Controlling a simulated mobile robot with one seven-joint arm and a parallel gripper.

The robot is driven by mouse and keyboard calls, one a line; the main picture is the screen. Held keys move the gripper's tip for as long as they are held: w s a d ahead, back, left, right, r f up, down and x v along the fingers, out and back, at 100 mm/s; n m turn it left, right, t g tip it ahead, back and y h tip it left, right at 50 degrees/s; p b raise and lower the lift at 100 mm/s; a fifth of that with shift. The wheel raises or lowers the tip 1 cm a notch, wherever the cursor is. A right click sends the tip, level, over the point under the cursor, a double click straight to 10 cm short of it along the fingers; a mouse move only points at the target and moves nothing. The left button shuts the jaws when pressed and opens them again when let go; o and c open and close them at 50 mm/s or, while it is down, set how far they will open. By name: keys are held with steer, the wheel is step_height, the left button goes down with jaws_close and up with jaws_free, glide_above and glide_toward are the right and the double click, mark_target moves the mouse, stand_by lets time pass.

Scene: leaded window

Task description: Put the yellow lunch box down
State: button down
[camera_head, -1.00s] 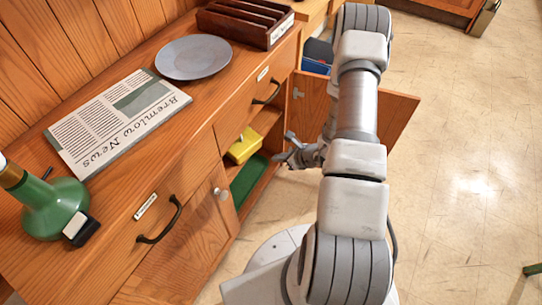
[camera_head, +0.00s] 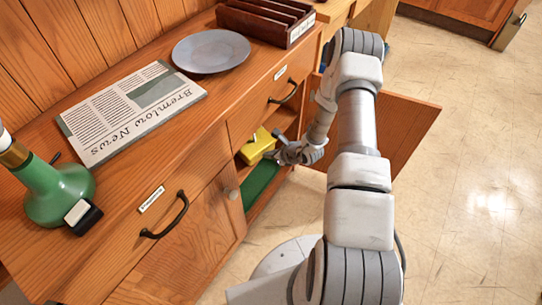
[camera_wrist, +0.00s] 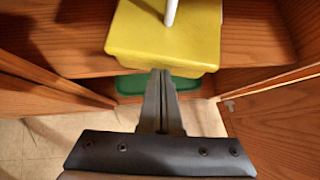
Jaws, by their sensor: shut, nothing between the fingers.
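The yellow lunch box (camera_head: 257,147) sits on a shelf inside the open cabinet. It also shows in the wrist view (camera_wrist: 150,40), near the shelf's front edge, with a pale upright handle (camera_wrist: 171,12) on its lid. My gripper (camera_head: 273,155) is in front of the cabinet opening, beside the box. In the wrist view the two fingers (camera_wrist: 160,75) are together and empty, their tips at the near edge of the box. I cannot tell whether they touch it.
A green object (camera_head: 261,183) lies on the level below the box. The open cabinet door (camera_head: 405,125) stands to the right of my arm. On the counter are a newspaper (camera_head: 130,110), a grey plate (camera_head: 210,51), a dark wooden rack (camera_head: 265,20) and a green lamp base (camera_head: 62,193).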

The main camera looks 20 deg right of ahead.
mark_target(263, 148)
steer(key=w+a+b, duration=0.2)
steer(key=w, duration=0.1)
steer(key=shift+w, duration=0.3)
stand_by(0.3)
